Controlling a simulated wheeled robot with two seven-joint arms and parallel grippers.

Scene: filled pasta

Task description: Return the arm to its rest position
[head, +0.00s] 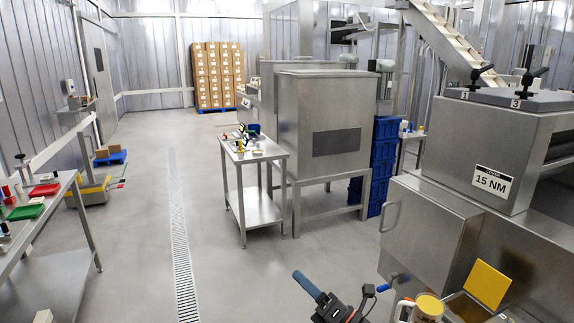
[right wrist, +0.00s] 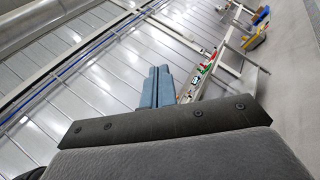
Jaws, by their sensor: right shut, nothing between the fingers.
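My right gripper (head: 298,275) is at the bottom middle of the head view, its blue-grey fingers pointing up and left over the floor. It is shut and empty. In the right wrist view its two fingers (right wrist: 156,86) lie side by side, with nothing between them. The dark wrist part (head: 340,311) shows at the bottom edge; most of the arm is out of the picture. My left gripper is not in view.
A steel machine (head: 430,225) with a "15 NM" sign stands close on the right, an open yellow lid (head: 487,285) before it. A steel cart (head: 258,208) stands ahead. A bench (head: 60,268) with red and green trays is left. The floor (head: 140,230) between is clear.

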